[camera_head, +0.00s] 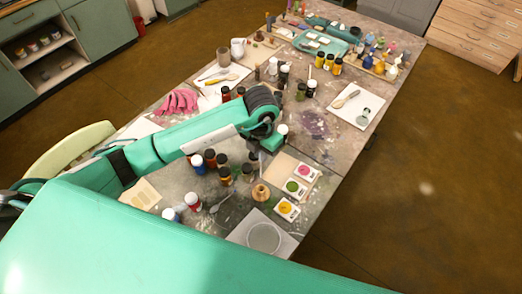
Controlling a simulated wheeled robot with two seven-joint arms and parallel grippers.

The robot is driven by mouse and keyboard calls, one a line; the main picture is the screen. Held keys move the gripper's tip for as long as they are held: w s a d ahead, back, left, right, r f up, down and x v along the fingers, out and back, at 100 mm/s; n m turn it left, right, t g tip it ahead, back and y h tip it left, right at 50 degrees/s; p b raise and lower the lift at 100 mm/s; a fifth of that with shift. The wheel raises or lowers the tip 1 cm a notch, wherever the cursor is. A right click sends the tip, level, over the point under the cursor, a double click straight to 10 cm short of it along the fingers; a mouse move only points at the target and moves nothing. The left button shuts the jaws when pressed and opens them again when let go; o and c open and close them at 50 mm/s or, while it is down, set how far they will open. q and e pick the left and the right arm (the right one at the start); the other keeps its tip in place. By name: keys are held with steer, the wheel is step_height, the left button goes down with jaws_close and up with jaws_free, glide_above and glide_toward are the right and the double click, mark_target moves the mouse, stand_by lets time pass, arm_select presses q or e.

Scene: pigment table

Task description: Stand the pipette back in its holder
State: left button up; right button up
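My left arm comes in from the left over the table. Its gripper (264,160) points down above the table, mostly hidden under my wrist, so I cannot tell whether it is open or shut. A small round wooden stand (261,192), possibly the holder, is just below and near the gripper. A small grey object with a thin tail (218,207), possibly the pipette, lies on the table left of that stand. Both are too small to identify surely. My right gripper is not in view.
Dark jars (224,174) cluster left of the gripper. White dishes of coloured pigment (291,187) lie right of the stand. A white board with a round glass plate (264,238) is at the front. A pink cloth (178,101) and a white mug (238,47) lie farther back.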

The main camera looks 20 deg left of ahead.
arm_select(q)
steer(key=shift+f+b, duration=0.7)
steer(key=shift+f, duration=0.6)
steer(key=shift+f+b, duration=0.9)
steer(key=shift+f, duration=0.8)
step_height(320, 180, down, 2)
steer(key=shift+f+b, duration=0.1)
steer(key=shift+b, duration=0.8)
steer(key=shift+f+b, duration=0.95)
steer(key=shift+f, duration=0.15)
steer(key=o, duration=0.6)
steer(key=shift+r, duration=0.15)
